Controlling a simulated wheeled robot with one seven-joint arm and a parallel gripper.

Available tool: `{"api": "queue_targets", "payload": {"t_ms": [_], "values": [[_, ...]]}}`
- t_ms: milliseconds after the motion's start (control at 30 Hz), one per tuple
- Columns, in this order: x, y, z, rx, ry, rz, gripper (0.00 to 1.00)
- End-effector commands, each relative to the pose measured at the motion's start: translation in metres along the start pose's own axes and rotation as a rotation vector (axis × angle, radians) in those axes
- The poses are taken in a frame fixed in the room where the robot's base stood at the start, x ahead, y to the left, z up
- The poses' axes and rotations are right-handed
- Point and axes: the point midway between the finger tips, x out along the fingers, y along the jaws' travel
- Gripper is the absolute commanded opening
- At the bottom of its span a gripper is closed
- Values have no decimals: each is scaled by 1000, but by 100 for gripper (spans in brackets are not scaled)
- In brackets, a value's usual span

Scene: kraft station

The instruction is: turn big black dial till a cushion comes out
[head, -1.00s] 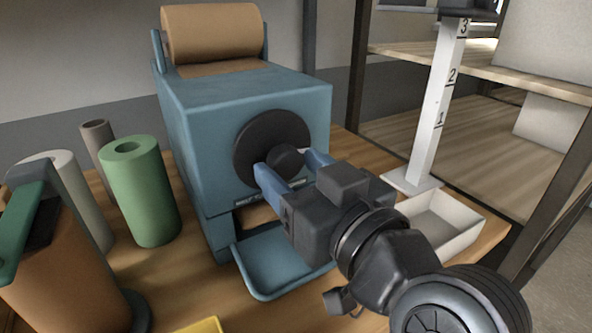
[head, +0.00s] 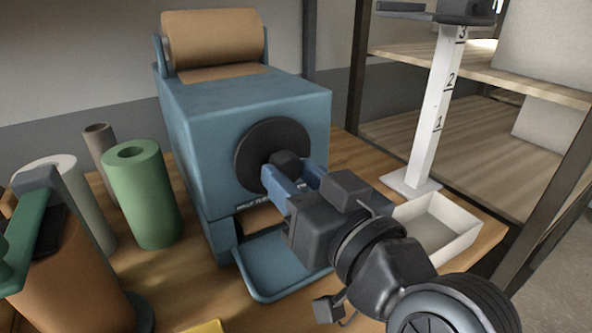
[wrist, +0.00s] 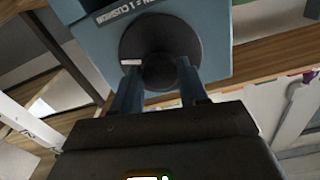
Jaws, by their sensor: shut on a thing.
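The big black dial (head: 268,143) is on the front of a blue machine (head: 250,100); it also shows in the wrist view (wrist: 180,35). My gripper (head: 287,172) is shut on the dial's round middle knob, with one blue finger on each side of it; in the wrist view the fingers (wrist: 158,80) flank the knob. A slot below the dial shows brown paper (head: 258,217), partly hidden by my gripper. The blue tray (head: 262,275) under the slot shows no cushion in its visible part.
A brown paper roll (head: 213,38) sits on top of the machine. Green (head: 143,195), grey (head: 70,190) and brown (head: 100,150) rolls stand left. A white open box (head: 455,235) and a numbered white post (head: 437,120) stand right. A shelf (head: 480,130) is behind.

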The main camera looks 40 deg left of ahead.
Motion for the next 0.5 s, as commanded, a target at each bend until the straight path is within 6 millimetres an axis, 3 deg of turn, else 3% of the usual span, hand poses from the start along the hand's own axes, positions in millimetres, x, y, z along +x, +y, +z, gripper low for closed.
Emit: {"api": "queue_targets", "payload": {"t_ms": [500], "values": [[0,-1,-4,476,-3,3,13]]}}
